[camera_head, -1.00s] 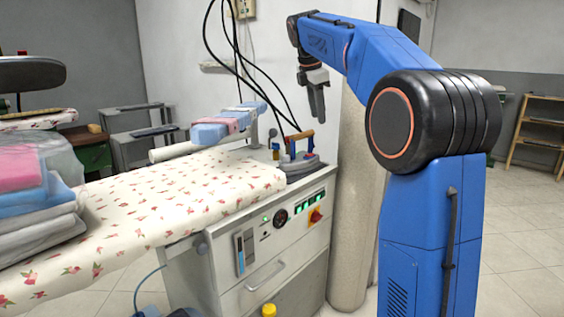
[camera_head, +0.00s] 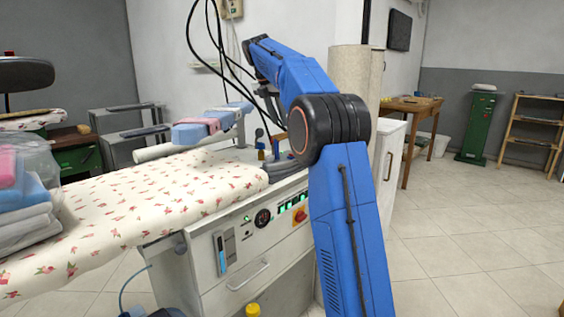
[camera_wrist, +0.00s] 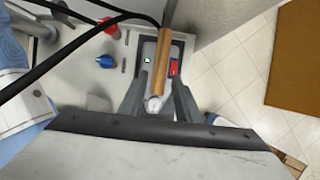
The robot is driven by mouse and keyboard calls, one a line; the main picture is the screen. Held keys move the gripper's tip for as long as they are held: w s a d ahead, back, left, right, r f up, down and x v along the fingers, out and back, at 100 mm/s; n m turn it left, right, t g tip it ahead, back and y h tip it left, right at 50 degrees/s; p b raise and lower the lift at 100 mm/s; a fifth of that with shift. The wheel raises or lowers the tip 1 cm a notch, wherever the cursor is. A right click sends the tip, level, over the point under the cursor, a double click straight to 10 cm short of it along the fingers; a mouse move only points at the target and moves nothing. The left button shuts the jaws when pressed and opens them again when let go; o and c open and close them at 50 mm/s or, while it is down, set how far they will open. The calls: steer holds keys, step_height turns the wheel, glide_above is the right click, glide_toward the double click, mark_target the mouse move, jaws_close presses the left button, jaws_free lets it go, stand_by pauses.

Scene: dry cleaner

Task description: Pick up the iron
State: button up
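The iron has a long wooden handle (camera_wrist: 164,62), which lies upright in the picture at the centre of the wrist view. Its body, below the handle, is partly covered by the handle and my fingers. In the head view the iron (camera_head: 281,157) sits at the right end of the ironing station, mostly hidden behind my arm. My gripper (camera_wrist: 161,82) is open, its two fingers on either side of the handle's near part in the wrist view. I see gaps beside the handle; finger height relative to it is unclear. My arm hides the gripper in the head view.
The floral ironing board (camera_head: 150,195) extends left, with folded clothes (camera_head: 25,205) at its far left. Black cables (camera_head: 222,50) hang near my wrist. Blue (camera_wrist: 106,62) and red (camera_wrist: 109,28) parts stand left of the iron. A tall beige roll (camera_head: 357,72) is behind my arm.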

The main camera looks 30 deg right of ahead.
steer(key=x, duration=0.6)
steer(key=shift+d+f, duration=0.15)
steer(key=shift+f, duration=0.1)
glide_above(285, 156)
steer(key=shift+w+d+f, duration=0.1)
steer(key=shift+d+f, duration=0.05)
steer(key=shift+f, duration=2.4)
jaws_close()
steer(key=shift+r, duration=0.1)
steer(key=shift+r, duration=0.15)
